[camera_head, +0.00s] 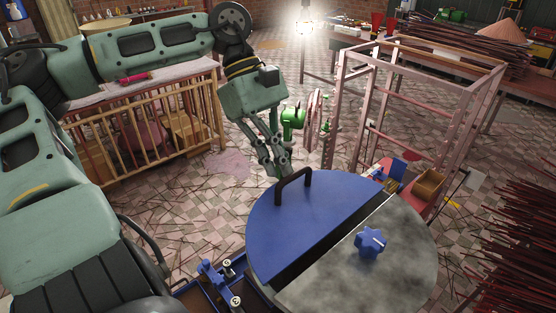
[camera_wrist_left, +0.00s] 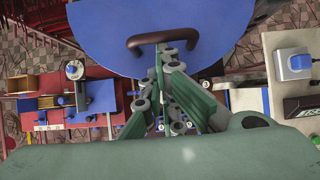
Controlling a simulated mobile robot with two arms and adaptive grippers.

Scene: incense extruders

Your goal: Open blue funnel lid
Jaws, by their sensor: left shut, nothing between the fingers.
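The blue funnel lid (camera_head: 305,225) is a half-disc with a dark bar handle (camera_head: 293,187) near its far-left rim. It lies beside a grey half-disc (camera_head: 360,275) with a blue star knob (camera_head: 370,243). A dark strip runs between the two halves. My left gripper (camera_head: 283,172) is shut and empty, just behind the handle, fingers pointing down. In the left wrist view the lid (camera_wrist_left: 215,25) fills the top, and the handle (camera_wrist_left: 135,42) is just beyond the gripper fingertips (camera_wrist_left: 168,52). I cannot tell whether they touch. My right gripper is not in view.
A pink metal frame (camera_head: 345,130) stands behind the funnel, with a green machine part (camera_head: 292,118) left of it. A wooden slatted crate (camera_head: 150,140) is at left. Bundles of dark red sticks (camera_head: 515,235) are at right. Tiled floor (camera_head: 205,205) is open between, littered with sticks.

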